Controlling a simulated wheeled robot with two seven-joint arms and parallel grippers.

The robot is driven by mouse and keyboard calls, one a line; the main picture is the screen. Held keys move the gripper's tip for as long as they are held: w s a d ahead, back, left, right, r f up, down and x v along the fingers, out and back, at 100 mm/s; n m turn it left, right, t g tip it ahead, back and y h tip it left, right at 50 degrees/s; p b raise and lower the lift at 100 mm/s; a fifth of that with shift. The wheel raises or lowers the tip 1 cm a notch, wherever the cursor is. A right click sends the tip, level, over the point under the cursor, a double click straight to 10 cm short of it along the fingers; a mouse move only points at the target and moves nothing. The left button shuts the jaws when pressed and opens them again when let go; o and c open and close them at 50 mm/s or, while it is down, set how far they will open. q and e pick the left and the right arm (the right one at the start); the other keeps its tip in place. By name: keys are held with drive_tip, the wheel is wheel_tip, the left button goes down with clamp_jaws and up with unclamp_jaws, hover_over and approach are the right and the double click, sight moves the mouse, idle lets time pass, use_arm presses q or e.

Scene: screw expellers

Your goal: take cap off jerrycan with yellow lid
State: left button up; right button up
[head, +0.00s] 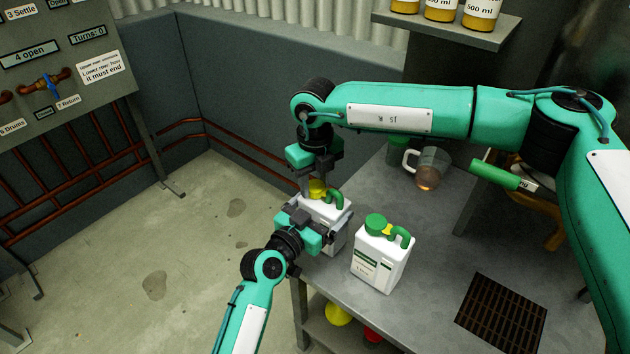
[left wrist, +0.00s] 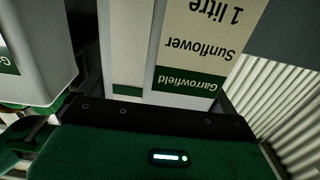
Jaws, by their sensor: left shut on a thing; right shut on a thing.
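The white jerrycan with the yellow lid (head: 337,212) stands at the table's left edge, partly hidden by my grippers. It has a green handle. Its yellow lid (head: 318,187) shows at the top. My left gripper (head: 322,228) is shut on the can's body from the front left. In the left wrist view the can's label (left wrist: 205,45) appears upside down, reading Garrowfield Sunflower 1 litre. My right gripper (head: 317,184) reaches down from above and is shut on the yellow lid. I cannot tell whether the lid is loosened.
A second white jerrycan with a green lid (head: 381,259) stands close to the right. A shelf (head: 450,32) with bottles is behind.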

drive_tip(key=shift+n, duration=0.7)
drive_tip(key=o, duration=1.1)
drive_tip(key=shift+r, duration=0.15)
wheel_tip(320, 180, up, 4)
drive_tip(key=shift+r, duration=0.15)
drive_tip(key=shift+c, duration=0.6)
drive_tip(key=n, duration=0.1)
drive_tip(key=r+n, duration=0.1)
drive_tip(key=n, duration=0.2)
drive_tip(key=shift+r+n, duration=0.25)
drive_tip(key=shift+n, duration=0.05)
drive_tip(key=n, duration=0.2)
drive_tip(key=r+n, duration=0.1)
drive_tip(key=n, duration=0.1)
drive_tip(key=r+n, duration=0.1)
drive_tip(key=n, duration=0.1)
drive_tip(key=shift+f+n, duration=0.3)
drive_tip(key=shift+f, duration=0.1)
wheel_tip(320, 180, down, 7)
drive_tip(key=shift+f, duration=0.15)
